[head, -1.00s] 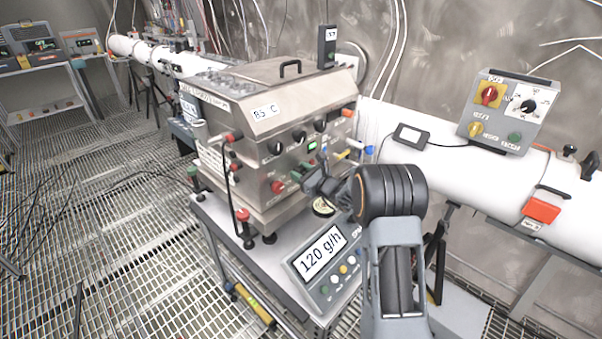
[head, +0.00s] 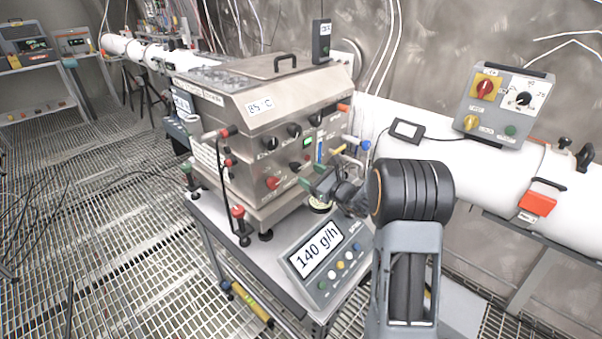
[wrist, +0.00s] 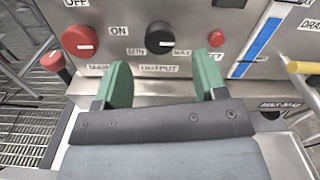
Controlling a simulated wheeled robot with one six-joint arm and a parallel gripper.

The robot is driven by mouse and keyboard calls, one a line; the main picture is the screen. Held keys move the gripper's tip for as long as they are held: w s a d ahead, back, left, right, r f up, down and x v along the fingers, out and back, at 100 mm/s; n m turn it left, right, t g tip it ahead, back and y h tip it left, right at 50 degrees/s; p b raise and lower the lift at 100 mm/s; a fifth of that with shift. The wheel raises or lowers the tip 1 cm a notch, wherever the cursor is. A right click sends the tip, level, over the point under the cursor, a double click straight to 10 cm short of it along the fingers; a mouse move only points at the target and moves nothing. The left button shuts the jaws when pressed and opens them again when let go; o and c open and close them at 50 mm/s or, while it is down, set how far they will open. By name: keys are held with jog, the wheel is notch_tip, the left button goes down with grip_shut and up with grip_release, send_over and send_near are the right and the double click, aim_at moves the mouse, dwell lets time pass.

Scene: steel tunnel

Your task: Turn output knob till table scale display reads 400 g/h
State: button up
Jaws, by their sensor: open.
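The black output knob (wrist: 160,37) is on the steel front panel, between MIN and MAX marks with an OUTPUT label below. Its white mark points roughly right in the wrist view. In the head view the knob (head: 296,166) is small and close to my gripper. My gripper (wrist: 164,76) has two green fingers, open and empty. Its tips are just below the knob in the picture, one to each side, apart from it. The table scale (head: 326,262) stands on the cart in front of the machine, and its display (head: 317,248) reads 140 g/h.
A red knob (wrist: 80,41) sits left of the output knob, and a small red button (wrist: 216,39) sits right of it. A yellow-tipped lever (wrist: 304,67) sticks out at the right. A white pipe (head: 420,165) with a control box (head: 506,105) runs behind my arm.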

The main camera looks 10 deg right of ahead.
jog(key=b+v, duration=0.1)
jog(key=v, duration=0.6)
jog(key=shift+s+d, duration=0.1)
jog(key=s+a+n+g, duration=1.1)
jog(key=s+a+n, duration=0.2)
jog(key=s+n, duration=0.2)
jog(key=s+d+n+h, duration=0.5)
jog(key=s+n+h, duration=0.4)
jog(key=n, duration=0.3)
jog(key=shift+s+d+r+h, duration=0.3)
jog(key=shift+s+r+h, duration=0.1)
jog(key=shift+h, duration=0.1)
dwell(4.0)
